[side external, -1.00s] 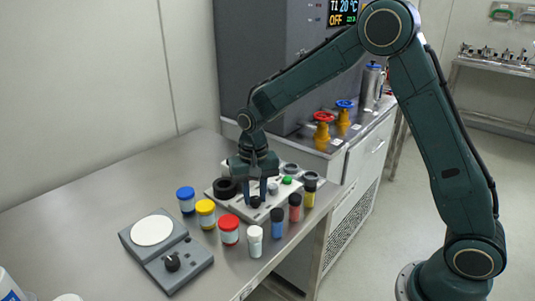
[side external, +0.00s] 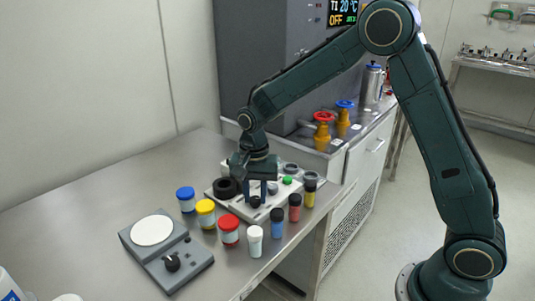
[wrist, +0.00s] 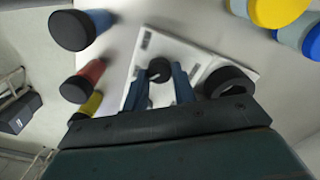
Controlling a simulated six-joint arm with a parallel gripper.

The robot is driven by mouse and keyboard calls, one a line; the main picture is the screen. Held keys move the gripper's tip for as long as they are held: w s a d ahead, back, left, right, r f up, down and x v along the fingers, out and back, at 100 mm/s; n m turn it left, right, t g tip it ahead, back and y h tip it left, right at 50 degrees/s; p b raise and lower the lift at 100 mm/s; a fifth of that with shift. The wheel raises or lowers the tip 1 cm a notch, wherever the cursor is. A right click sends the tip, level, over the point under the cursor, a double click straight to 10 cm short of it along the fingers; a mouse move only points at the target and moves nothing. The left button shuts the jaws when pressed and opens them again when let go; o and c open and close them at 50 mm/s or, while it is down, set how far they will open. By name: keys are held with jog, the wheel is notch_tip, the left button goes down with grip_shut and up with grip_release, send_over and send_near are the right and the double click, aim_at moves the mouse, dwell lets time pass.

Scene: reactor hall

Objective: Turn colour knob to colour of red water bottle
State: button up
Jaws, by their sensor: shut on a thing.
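The colour knob (side external: 255,202), small and black, sits on a white panel (side external: 232,204) on the steel bench; it also shows in the wrist view (wrist: 159,68). My gripper (side external: 263,190) points down over the panel with its blue fingers shut on the knob. In the wrist view a finger (wrist: 137,90) lies on each side of it. A red bottle with a black cap (side external: 295,207) stands upright right of the panel, also in the wrist view (wrist: 88,78). A red-lidded jar (side external: 229,230) stands in front. The knob's pointer direction is too small to read.
A blue bottle (side external: 277,224), a yellow bottle (side external: 310,190), a white vial (side external: 255,241), a yellow-lidded jar (side external: 206,214) and a blue-lidded jar (side external: 186,199) stand close around the panel. A black ring (side external: 226,188) is on it.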

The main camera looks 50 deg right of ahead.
aim_at(258, 199)
jog(key=shift+r, duration=0.1)
jog(key=o, duration=1)
notch_tip(258, 199, up, 14)
jog(key=shift+f, duration=0.1)
dwell(0.4)
jog(key=s+d+r+n+t, duration=0.1)
jog(key=s+r+n, duration=0.2)
jog(key=s, duration=0.4)
jog(key=s+d+r+n+t, duration=0.1)
jog(key=s+r+n+t, duration=0.2)
jog(key=s, duration=0.4)
jog(key=s+n, duration=0.1)
jog(key=s, duration=0.3)
jog(key=s+d+f+n+t, duration=0.1)
jog(key=s+n, duration=0.1)
jog(key=s, duration=0.2)
jog(key=s+f+n, duration=0.1)
jog(key=s+n, duration=0.1)
jog(key=s, duration=0.3)
jog(key=shift+d+f+t, duration=0.2)
jog(key=shift+d+t, duration=0.1)
